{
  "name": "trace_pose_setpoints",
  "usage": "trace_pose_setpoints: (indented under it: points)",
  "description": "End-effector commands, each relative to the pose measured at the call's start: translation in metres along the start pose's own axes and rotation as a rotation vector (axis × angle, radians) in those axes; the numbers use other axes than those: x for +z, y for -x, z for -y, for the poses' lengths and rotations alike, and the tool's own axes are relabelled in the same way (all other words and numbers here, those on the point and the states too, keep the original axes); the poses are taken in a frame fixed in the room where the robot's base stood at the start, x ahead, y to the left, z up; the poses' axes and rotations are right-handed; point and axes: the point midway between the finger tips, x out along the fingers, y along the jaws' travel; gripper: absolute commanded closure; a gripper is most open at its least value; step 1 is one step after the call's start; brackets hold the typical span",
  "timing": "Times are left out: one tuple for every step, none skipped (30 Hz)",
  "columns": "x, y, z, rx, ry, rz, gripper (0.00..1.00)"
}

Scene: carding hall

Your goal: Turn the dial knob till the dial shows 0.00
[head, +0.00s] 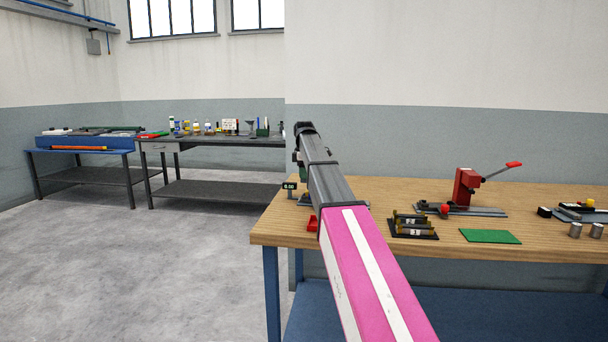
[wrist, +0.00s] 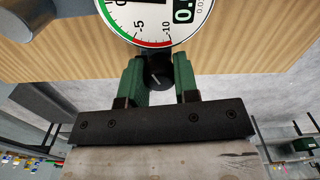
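The dial (wrist: 150,22) shows at the top of the wrist view, with a white face, a green and a red arc and the marks -5 and -10. Its dark readout (wrist: 188,10) is cut off by the frame edge; only a leading "0." shows. The black dial knob (wrist: 157,72) sits below the face, between the two green fingers of my gripper (wrist: 159,78). The fingers flank it closely, with no clear gap on either side.
The wooden bench (head: 275,229) also carries a red bin (head: 312,224), a black tray with brass-coloured cylinders (head: 412,227), a green mat (head: 490,236), a red lever press (head: 466,188) and metal cylinders (head: 575,230). Open floor (head: 150,265) lies to the left.

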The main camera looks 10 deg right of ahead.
Motion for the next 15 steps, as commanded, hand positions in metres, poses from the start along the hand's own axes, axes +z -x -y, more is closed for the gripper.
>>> trace_pose_setpoints:
  points:
    - [0.0000,0.0001,0.0000,0.000,0.000,0.000,0.95]
    - [0.0000,0.0001,0.0000,0.000,-0.001,0.000,0.95]
    - [0.0000,0.0002,0.0000,0.000,-0.007,0.000,0.95]
    - [0.0000,0.0002,0.0000,0.000,-0.017,0.000,0.95]
    - [0.0000,0.0002,-0.0001,0.000,-0.030,0.000,0.95]
    - [0.0000,0.0002,-0.0001,0.000,-0.052,0.000,0.95]
    - [0.0000,0.0002,-0.0001,0.000,-0.068,0.000,0.95]
    - [0.0000,0.0002,-0.0001,0.000,-0.084,0.000,0.95]
    - [0.0000,0.0002,-0.0001,0.000,-0.102,0.000,0.95]
    - [0.0000,0.0002,-0.0001,0.000,-0.114,0.000,0.95]
    - [0.0000,0.0002,-0.0002,0.000,-0.121,0.000,0.95]
    - [0.0000,0.0003,-0.0002,0.000,-0.128,0.000,0.95]
    - [0.0000,0.0003,-0.0002,0.000,-0.131,0.000,0.95]
    - [0.0000,0.0003,-0.0001,0.000,-0.132,0.000,0.95]
    - [0.0000,0.0003,-0.0002,0.000,-0.132,0.000,0.95]
